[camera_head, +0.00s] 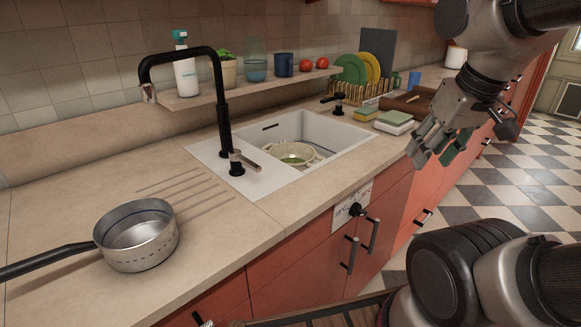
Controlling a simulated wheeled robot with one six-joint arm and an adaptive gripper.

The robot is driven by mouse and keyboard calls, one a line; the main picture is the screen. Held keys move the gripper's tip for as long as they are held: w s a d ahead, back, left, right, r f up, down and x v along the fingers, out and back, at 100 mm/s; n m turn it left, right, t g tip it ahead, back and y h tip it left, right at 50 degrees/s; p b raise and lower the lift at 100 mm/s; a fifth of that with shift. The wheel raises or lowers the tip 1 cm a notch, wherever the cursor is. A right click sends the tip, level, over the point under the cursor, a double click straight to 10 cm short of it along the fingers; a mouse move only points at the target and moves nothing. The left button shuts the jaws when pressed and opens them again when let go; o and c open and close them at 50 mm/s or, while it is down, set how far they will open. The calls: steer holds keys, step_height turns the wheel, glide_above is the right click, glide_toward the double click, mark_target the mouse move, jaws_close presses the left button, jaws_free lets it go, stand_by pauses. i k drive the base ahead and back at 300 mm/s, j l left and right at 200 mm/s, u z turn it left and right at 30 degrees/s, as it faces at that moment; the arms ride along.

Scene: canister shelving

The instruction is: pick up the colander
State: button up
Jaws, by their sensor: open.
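The colander (289,153) is a cream, round bowl with perforated sides, sitting inside the white sink (341,142). Something green shows inside it or through its bottom; I cannot tell which. The sink's near wall and rim are close to the colander's lower edge. My gripper (433,150) is open and empty. It hangs to the right of the sink, in front of the counter's front edge, apart from the colander.
A black faucet (223,125) stands left of the sink, its spout turned left. A metal saucepan (138,237) sits on the left counter. A shelf (210,97) with a bottle, cups and tomatoes runs behind. Sponges (394,118) and a dish rack (358,92) stand right of the sink.

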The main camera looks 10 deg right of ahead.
mark_target(300, 156)
steer(key=i+l+u, duration=0.15)
steer(key=u, duration=2.7)
steer(key=j+z, duration=0.1)
steer(key=z, duration=2.6)
steer(key=l, duration=0.2)
steer(key=i+l+u, duration=0.3)
steer(key=l, duration=0.3)
steer(key=l+u, duration=0.3)
steer(key=l, duration=0.35)
steer(key=i+l+u, duration=0.1)
steer(key=l+u, duration=0.15)
steer(key=l, duration=0.4)
